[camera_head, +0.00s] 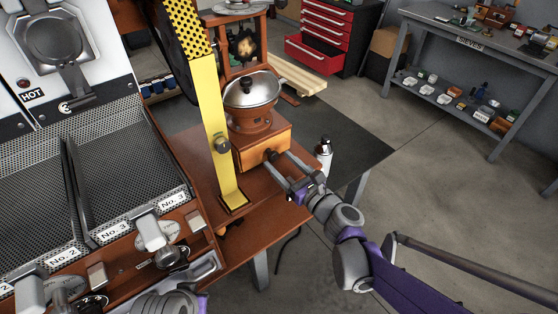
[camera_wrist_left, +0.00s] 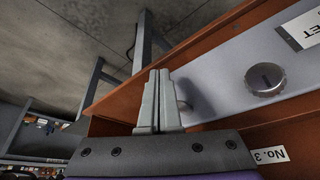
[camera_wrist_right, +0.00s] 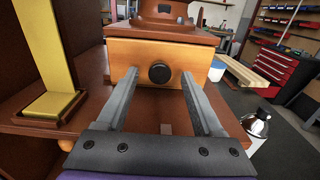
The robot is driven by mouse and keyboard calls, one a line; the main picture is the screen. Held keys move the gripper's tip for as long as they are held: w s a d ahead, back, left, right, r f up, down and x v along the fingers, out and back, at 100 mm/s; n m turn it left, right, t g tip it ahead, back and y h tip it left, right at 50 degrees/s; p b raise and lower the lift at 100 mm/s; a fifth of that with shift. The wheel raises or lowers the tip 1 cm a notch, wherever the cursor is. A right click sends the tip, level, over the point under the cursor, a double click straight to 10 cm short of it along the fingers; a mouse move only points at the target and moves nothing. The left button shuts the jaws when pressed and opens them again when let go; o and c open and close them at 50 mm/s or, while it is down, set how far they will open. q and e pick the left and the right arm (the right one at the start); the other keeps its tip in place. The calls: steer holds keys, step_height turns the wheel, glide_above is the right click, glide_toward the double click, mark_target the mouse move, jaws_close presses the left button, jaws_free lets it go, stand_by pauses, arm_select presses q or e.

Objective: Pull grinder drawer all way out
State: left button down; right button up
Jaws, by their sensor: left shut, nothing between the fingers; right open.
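The grinder (camera_head: 252,112) with its silver domed lid stands on the brown table behind the yellow post. Its orange wooden drawer (camera_head: 262,152) faces my right arm and looks shut. The drawer's dark round knob (camera_wrist_right: 159,73) shows in the right wrist view. My right gripper (camera_head: 276,175) is open, with one finger on each side of the knob in that view and nothing held. I cannot tell how far the fingertips reach past the knob. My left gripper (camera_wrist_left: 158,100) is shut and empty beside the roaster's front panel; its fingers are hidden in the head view.
The yellow post (camera_head: 217,130) stands left of the grinder. A silver bottle (camera_head: 324,158) is right of the drawer, near the table's edge. The roaster's mesh trays (camera_head: 120,165) fill the left. Floor in front of the table's right side is open.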

steer(key=shift+w+a, duration=0.4)
steer(key=shift+w, duration=0.2)
jaws_close()
stand_by(1.1)
